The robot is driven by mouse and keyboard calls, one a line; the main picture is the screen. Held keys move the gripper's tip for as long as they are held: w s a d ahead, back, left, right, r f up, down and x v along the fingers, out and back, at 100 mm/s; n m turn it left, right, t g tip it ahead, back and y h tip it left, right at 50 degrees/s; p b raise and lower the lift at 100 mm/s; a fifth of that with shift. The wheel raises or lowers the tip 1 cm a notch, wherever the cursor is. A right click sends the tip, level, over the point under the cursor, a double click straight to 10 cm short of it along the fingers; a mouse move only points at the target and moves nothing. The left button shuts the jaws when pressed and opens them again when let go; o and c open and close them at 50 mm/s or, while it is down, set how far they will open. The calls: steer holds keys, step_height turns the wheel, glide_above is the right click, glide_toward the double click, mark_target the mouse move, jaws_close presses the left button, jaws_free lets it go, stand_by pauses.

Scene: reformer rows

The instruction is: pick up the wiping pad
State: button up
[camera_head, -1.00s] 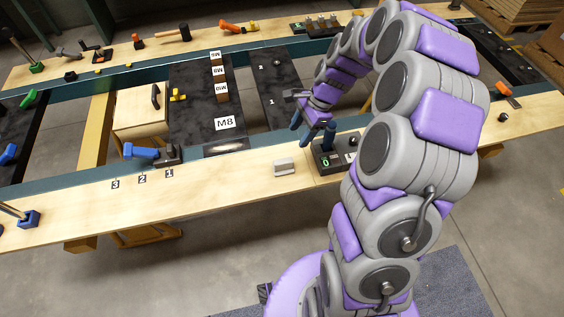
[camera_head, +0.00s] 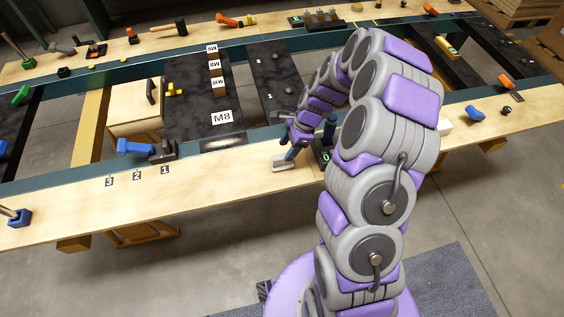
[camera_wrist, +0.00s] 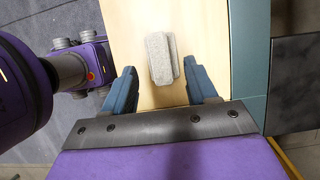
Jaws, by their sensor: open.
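The wiping pad (camera_head: 281,163) is a small light-grey block lying on the front wooden bench. In the wrist view the pad (camera_wrist: 160,58) shows a speckled grey top and lies lengthwise between the lines of my two blue fingers, a little beyond their tips. My gripper (camera_head: 287,147) is open and empty above the pad and close to it in the head view. In the wrist view the gripper (camera_wrist: 164,77) has clear room on both sides of the pad. My gripper partly covers the pad's far side in the head view.
A blue-handled tool (camera_head: 136,147) with a dark clamp lies to the left, near number labels. The bench (camera_head: 225,183) is bare between them. A teal rail (camera_wrist: 247,60) runs along the bench.

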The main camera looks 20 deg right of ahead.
mark_target(283, 155)
steer(key=b+x, duration=0.2)
steer(key=x, duration=0.3)
steer(key=shift+f, duration=0.35)
jaws_close()
steer(key=shift+r, duration=0.2)
step_height(283, 155, up, 3)
steer(key=shift+r+p, duration=0.15)
steer(key=shift+p, duration=0.65)
steer(key=shift+s+r, duration=0.15)
steer(key=shift+s, duration=0.1)
steer(key=s+r+p, duration=0.1)
steer(key=s+p, duration=0.2)
steer(key=s, duration=1.2)
steer(key=shift+s, duration=0.2)
